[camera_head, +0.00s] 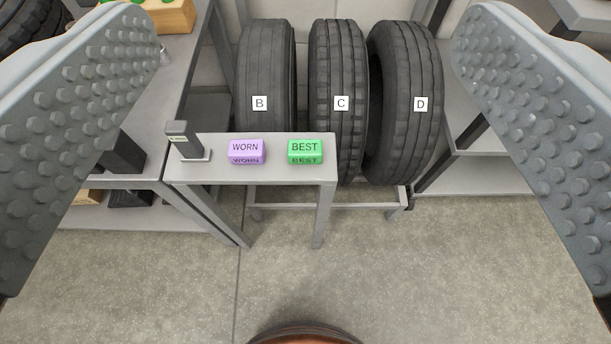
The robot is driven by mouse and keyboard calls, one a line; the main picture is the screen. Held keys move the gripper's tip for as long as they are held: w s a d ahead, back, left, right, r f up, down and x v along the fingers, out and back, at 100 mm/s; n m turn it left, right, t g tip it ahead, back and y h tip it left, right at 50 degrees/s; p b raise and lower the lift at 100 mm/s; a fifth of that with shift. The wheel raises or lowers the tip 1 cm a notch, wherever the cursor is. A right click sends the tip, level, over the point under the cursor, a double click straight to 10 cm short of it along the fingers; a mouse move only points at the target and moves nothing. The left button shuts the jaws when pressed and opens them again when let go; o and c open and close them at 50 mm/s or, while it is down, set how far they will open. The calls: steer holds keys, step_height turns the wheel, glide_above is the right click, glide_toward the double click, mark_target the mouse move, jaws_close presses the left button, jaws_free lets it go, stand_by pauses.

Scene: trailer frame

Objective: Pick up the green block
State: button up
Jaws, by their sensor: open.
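The green block (305,151) is labelled BEST and lies on the right part of a small grey table (270,173). A purple block (246,151) labelled WORN lies to its left, apart from it. My gripper (306,165) is open, with one studded finger at the left edge and one at the right edge of the picture. Nothing is between the fingers up close. The green block appears in the gap between them, farther off. Both blocks are in full view.
A small dark grey stand (180,138) is at the table's left end. Tyres labelled B (265,75), C (338,70) and D (410,75) stand on a rack behind the table. Shelving flanks both sides. The floor (420,270) in front is mostly clear.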

steer(key=w+f+g, duration=0.6)
steer(key=w+f, duration=0.1)
steer(key=w, duration=0.4)
steer(key=g, duration=0.9)
glide_above(305, 147)
steer(key=f, duration=2.4)
steer(key=shift+d+f, duration=0.2)
steer(key=shift+d, duration=0.1)
steer(key=shift+a+f, duration=0.2)
steer(key=shift+f, duration=1.1)
steer(key=shift+a+f, duration=0.15)
steer(key=shift+f, duration=1.15)
steer(key=c, duration=1.1)
steer(key=shift+r, duration=0.1)
